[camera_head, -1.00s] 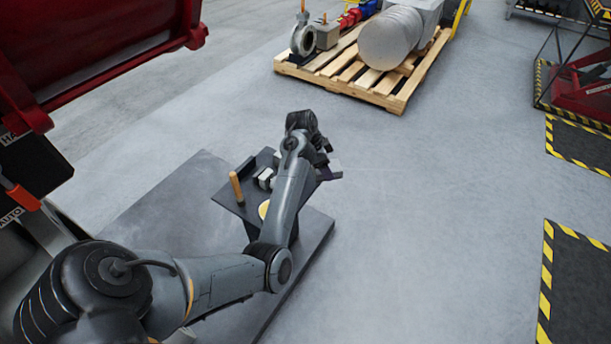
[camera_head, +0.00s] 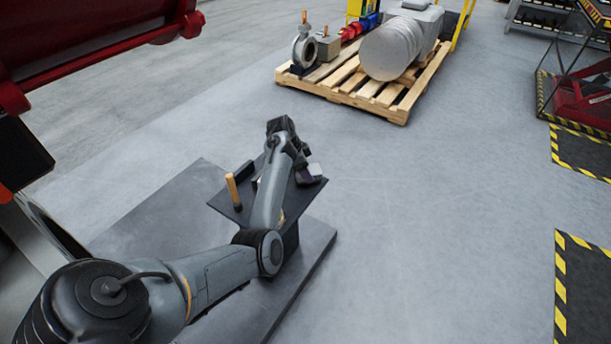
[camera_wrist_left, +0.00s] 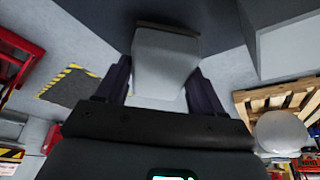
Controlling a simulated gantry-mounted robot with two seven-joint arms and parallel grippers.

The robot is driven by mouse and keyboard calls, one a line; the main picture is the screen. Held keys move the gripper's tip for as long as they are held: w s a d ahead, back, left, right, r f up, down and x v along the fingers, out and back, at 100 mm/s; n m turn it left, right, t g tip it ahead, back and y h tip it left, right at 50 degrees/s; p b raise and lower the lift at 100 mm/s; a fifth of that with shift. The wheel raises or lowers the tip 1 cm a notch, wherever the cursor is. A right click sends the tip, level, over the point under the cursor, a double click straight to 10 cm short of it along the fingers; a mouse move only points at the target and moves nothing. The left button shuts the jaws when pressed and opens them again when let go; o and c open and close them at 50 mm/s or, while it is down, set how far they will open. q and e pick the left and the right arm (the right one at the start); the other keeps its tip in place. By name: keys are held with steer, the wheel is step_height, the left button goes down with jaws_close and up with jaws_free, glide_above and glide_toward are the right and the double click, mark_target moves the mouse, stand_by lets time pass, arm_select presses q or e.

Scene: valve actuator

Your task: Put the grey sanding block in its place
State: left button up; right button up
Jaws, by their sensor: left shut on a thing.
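My left gripper (camera_head: 304,176) is at the right edge of a small dark stand top (camera_head: 222,205). Its two dark fingers are closed on a light grey block (camera_head: 315,169). In the left wrist view the grey block (camera_wrist_left: 166,62) sits between the fingers, with a thin brownish layer along its far edge. The block is close to the dark surface (camera_wrist_left: 222,25); I cannot tell whether they touch. My forearm hides much of the stand top. My right gripper is not in view.
A wooden-handled tool (camera_head: 232,190) stands upright at the stand's left side. A pale box-like thing (camera_wrist_left: 290,45) lies at the upper right of the left wrist view. A wooden pallet (camera_head: 385,98) with machine parts stands beyond.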

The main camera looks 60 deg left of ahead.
arm_select(q)
steer(key=shift+f, duration=0.85)
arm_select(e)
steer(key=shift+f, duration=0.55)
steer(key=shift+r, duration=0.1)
arm_select(q)
steer(key=o, duration=0.9)
steer(key=shift+f, duration=0.1)
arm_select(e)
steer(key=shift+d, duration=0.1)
